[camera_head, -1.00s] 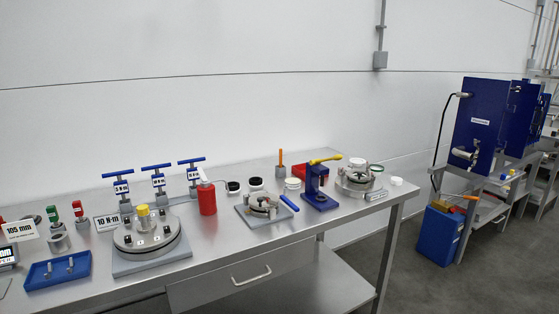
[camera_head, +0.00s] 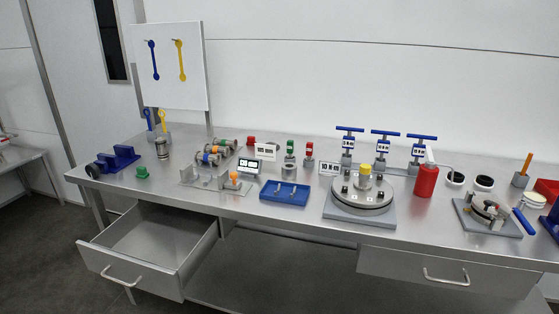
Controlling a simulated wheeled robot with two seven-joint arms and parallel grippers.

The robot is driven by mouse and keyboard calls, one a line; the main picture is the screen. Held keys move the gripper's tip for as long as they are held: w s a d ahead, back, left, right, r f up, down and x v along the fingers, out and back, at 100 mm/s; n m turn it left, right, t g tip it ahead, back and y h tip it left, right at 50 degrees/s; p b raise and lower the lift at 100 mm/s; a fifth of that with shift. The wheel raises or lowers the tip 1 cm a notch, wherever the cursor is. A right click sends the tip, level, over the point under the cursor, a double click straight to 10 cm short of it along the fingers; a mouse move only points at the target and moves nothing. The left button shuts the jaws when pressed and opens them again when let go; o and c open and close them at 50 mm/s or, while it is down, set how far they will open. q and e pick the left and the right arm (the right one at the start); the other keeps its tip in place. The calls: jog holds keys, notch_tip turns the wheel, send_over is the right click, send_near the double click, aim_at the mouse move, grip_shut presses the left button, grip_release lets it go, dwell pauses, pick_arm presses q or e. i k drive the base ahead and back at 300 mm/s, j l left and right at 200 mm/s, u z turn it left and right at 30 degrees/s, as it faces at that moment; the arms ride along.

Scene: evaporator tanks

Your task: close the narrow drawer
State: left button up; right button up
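Two drawers sit under the steel workbench. The left drawer (camera_head: 130,272) is pulled well out and looks empty inside; its front carries a bar handle (camera_head: 121,278). The right drawer (camera_head: 440,273) appears shut, flush under the bench top, with its own bar handle (camera_head: 446,279). The left drawer's front looks narrower than the right one's. Neither of my grippers shows in this view.
The bench top (camera_head: 240,212) holds a blue tray (camera_head: 285,193), a round flanged plate (camera_head: 358,197), a red bottle (camera_head: 426,180) and blue T-handle tools. A pegboard (camera_head: 170,68) with two hanging wrenches stands behind. Dark floor (camera_head: 50,250) is clear left of the open drawer.

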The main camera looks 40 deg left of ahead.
aim_at(155, 249)
jog(key=j+u, duration=0.2)
jog(key=j, duration=0.2)
jog(key=i+j+u, duration=0.15)
jog(key=j, duration=0.25)
jog(key=u, duration=2.05)
jog(key=i+j+z, duration=0.15)
jog(key=i+j, duration=0.05)
